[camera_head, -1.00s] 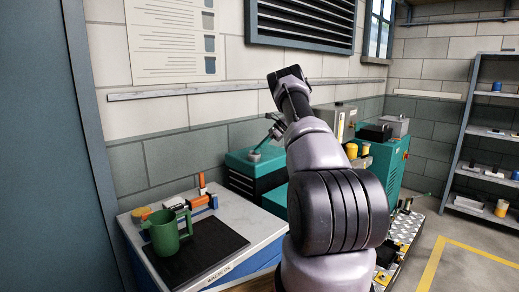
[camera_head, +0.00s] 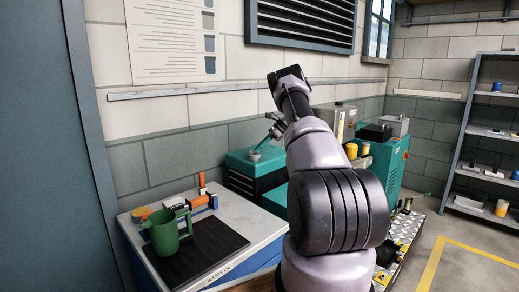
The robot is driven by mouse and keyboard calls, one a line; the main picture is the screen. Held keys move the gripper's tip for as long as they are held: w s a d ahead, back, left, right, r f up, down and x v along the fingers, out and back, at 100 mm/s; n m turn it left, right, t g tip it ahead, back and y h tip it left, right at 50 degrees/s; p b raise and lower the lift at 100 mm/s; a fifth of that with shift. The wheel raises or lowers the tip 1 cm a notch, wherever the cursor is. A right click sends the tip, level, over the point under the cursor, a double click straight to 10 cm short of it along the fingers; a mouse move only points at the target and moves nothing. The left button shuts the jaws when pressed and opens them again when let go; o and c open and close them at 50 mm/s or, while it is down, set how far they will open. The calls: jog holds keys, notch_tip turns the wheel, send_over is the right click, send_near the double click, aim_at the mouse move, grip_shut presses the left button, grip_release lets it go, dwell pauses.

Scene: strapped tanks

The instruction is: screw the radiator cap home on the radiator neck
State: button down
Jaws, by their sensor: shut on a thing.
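My gripper (camera_head: 266,141) shows small and partly hidden behind my arm, left of my wrist. It points down and to the left over the teal cabinet top (camera_head: 243,167). It is shut on a small grey piece, which appears to be the radiator cap (camera_head: 255,155), low over the cabinet top. The radiator neck cannot be made out beneath it. I cannot tell whether the cap touches the neck or how level it sits.
A green jug (camera_head: 167,233) stands on a black mat (camera_head: 215,248) on the bench at front left, with orange and blue parts behind it. A wall ledge (camera_head: 190,91) runs behind the arm. Shelves (camera_head: 487,130) stand at right. Floor at right is clear.

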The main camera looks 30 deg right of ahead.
jog(key=shift+r, duration=0.1)
dwell(0.3)
jog(key=m, duration=0.1)
jog(key=m+t, duration=0.1)
jog(key=m+t+h, duration=0.1)
jog(key=shift+s+a, duration=0.25)
jog(key=shift+s+m+t+h, duration=0.1)
jog(key=shift+m+t+h, duration=0.45)
jog(key=shift+m, duration=0.25)
jog(key=shift+s+a+m+t+h, duration=0.15)
jog(key=shift+a+m+t+h, duration=0.25)
jog(key=shift+m, duration=0.5)
jog(key=shift+s+m+t+h, duration=0.1)
jog(key=shift+m+t+h, duration=0.35)
jog(key=shift+m+h, duration=0.5)
jog(key=shift+m, duration=0.45)
